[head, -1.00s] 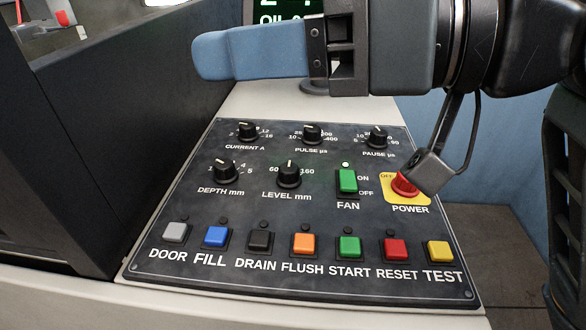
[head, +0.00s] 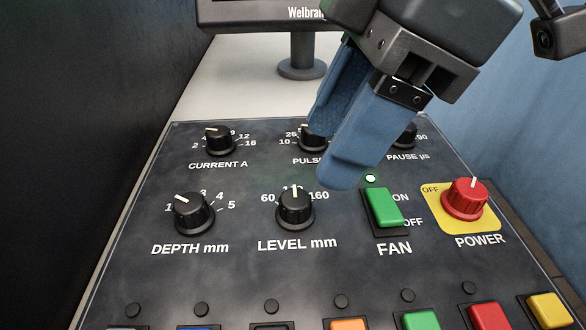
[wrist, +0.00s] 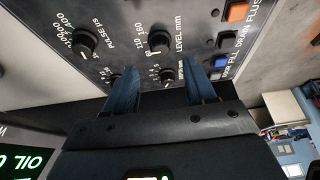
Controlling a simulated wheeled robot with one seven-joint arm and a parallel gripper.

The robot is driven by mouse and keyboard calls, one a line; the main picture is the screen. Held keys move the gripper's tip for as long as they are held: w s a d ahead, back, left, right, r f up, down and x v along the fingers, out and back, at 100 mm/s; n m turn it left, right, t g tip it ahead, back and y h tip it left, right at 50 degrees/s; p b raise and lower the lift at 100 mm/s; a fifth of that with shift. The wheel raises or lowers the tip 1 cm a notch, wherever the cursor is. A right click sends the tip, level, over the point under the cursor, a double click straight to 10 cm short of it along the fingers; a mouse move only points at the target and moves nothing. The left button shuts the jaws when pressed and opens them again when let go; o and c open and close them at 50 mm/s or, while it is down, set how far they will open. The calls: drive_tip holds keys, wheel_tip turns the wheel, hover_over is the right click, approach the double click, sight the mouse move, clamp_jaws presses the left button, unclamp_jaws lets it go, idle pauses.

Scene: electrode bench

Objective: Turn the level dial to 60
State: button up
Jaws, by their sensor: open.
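The level dial (head: 295,208) is a black round knob with a white pointer line, marked LEVEL mm. Its pointer stands about straight up, between the 60 mark on its left and the 160 mark on its right. In the wrist view the level dial (wrist: 159,41) shows beyond the fingers. My gripper (head: 338,150) is above the panel, up and to the right of the dial, with its blue fingers pointing down. The fingers are apart and empty, also in the wrist view (wrist: 165,84). They do not appear to touch the dial. The fingers partly hide the pulse dial.
Other knobs stand close by: depth (head: 195,214) to the left, current (head: 219,140), pulse (head: 309,137) and pause (head: 404,135) behind. The green fan switch (head: 384,207) and red power knob (head: 465,199) are to the right. Coloured buttons line the front. A dark wall rises at left.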

sight(296, 197)
drive_tip(key=b+x, duration=0.1)
drive_tip(key=x, duration=0.5)
drive_tip(key=shift+a+f, duration=0.2)
drive_tip(key=shift+f, duration=0.05)
drive_tip(key=shift+c, duration=0.4)
clamp_jaws()
drive_tip(key=shift+r, duration=0.1)
drive_tip(key=n+g+p, duration=0.1)
drive_tip(key=n+p, duration=0.2)
drive_tip(key=shift+r+n+g, duration=0.1)
drive_tip(key=shift+n+g, duration=0.2)
drive_tip(key=shift+n, duration=0.1)
drive_tip(key=n+p, duration=0.1)
drive_tip(key=n, duration=0.1)
drive_tip(key=n+g+h, duration=0.1)
drive_tip(key=n, duration=0.2)
drive_tip(key=shift+w+a+g+p, duration=0.1)
drive_tip(key=shift+w+g+p, duration=0.1)
drive_tip(key=shift+g+p, duration=0.15)
